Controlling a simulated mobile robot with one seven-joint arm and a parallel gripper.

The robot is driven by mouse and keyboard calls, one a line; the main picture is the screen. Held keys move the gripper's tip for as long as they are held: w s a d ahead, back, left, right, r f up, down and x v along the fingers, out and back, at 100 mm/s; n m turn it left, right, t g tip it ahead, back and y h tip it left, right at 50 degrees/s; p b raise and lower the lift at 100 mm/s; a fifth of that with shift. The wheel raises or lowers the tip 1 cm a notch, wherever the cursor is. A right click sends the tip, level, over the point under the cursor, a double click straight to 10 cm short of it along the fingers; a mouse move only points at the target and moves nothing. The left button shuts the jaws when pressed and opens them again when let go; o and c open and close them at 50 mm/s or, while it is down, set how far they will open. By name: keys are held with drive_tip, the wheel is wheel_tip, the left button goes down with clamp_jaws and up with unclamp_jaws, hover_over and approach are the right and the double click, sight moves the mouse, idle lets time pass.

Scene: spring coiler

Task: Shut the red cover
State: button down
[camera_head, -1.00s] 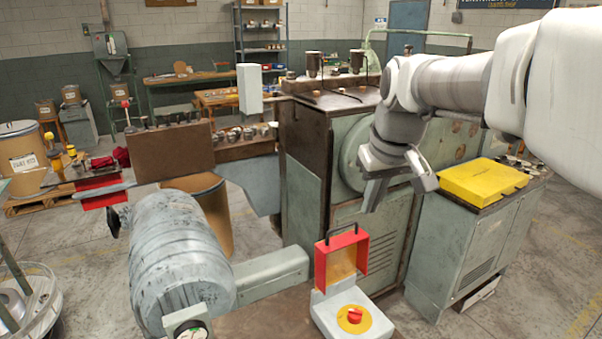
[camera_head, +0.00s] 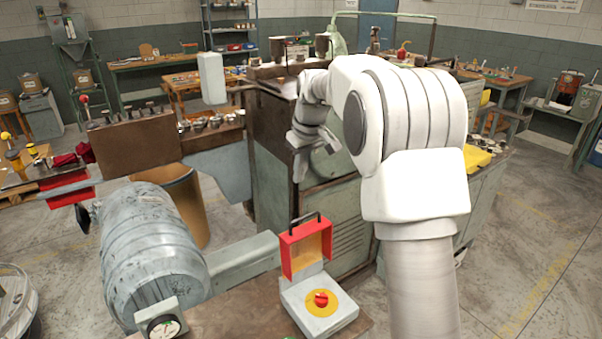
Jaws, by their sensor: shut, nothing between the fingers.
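The red cover (camera_head: 291,258) is a red frame with an amber pane and a black handle on top. It stands upright, open, at the back of a pale switch box (camera_head: 318,307). A red knob (camera_head: 321,299) on a yellow disc is exposed on top of the box. My gripper (camera_head: 297,176) is shut and empty. In the picture it is above the cover and apart from it, in front of the green machine cabinet. My arm hides part of the cabinet behind it.
A large grey ribbed drum (camera_head: 150,255) lies left of the box, with a round gauge (camera_head: 163,325) at its front. The machine cabinet (camera_head: 270,150) stands behind the cover. A yellow case (camera_head: 477,158) is partly hidden behind my arm. The space just above the knob looks clear.

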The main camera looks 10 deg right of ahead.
hover_over(304, 226)
drive_tip(key=w+a, duration=0.1)
drive_tip(key=w, duration=0.2)
wheel_tip(304, 226, down, 7)
drive_tip(key=shift+s+d+f+p, duration=0.25)
drive_tip(key=shift+s+f, duration=0.15)
drive_tip(key=shift+s, duration=0.3)
drive_tip(key=shift+s+d+f+p, duration=0.25)
drive_tip(key=shift+s+f, duration=0.15)
drive_tip(key=shift+s, duration=0.25)
drive_tip(key=shift+s+f+b, duration=0.1)
drive_tip(key=shift+b, duration=0.3)
